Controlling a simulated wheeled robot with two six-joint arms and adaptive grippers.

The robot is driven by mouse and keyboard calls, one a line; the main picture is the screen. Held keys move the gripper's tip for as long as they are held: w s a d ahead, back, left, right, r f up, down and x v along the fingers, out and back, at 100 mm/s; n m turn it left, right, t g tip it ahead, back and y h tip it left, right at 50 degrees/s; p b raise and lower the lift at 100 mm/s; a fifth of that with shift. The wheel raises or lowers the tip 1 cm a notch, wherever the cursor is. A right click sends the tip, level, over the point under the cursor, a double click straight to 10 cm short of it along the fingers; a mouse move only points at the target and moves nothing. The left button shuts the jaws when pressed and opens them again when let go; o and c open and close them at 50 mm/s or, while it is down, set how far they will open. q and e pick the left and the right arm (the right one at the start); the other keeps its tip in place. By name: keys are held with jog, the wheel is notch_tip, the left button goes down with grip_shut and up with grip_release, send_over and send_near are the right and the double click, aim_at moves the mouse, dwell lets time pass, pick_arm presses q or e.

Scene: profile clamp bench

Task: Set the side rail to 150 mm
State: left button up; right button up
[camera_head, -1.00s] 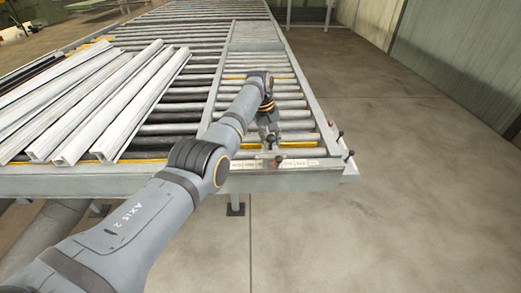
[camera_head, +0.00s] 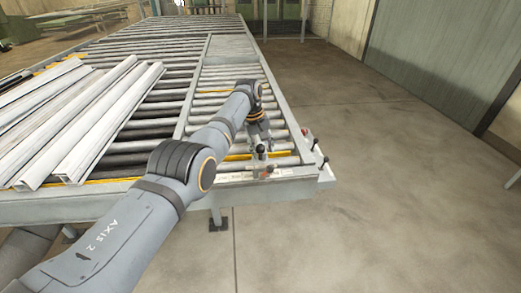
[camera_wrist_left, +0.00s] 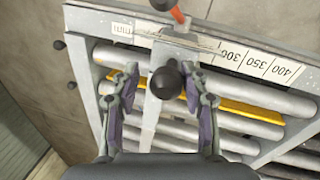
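The side rail (camera_wrist_left: 149,128) is a grey bar across the rollers, under my left gripper in the wrist view. A black ball knob (camera_wrist_left: 166,82) stands on it, also visible in the head view (camera_head: 260,149). My left gripper (camera_wrist_left: 163,72) is open, one finger each side of the knob, with visible gaps. It also shows in the head view (camera_head: 260,142). A clamp with an orange-red lever (camera_wrist_left: 167,10) sits at the rail's end over the white scale (camera_wrist_left: 268,65). My right gripper is out of view.
White profiles (camera_head: 80,130) lie on the roller table (camera_head: 140,40) at left. Small black knobs project from the table's right corner (camera_head: 325,172). A yellow strip (camera_wrist_left: 250,111) lies among the rollers beside the rail. The floor (camera_head: 380,180) at right is clear.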

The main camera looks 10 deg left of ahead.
pick_arm(q)
jog(key=shift+o, duration=0.3)
jog(key=shift+d, duration=0.15)
jog(key=shift+f, duration=0.1)
jog(key=shift+a+r, duration=0.25)
jog(key=v, duration=1.1)
jog(key=shift+d+r, duration=0.25)
jog(key=shift+r, duration=0.05)
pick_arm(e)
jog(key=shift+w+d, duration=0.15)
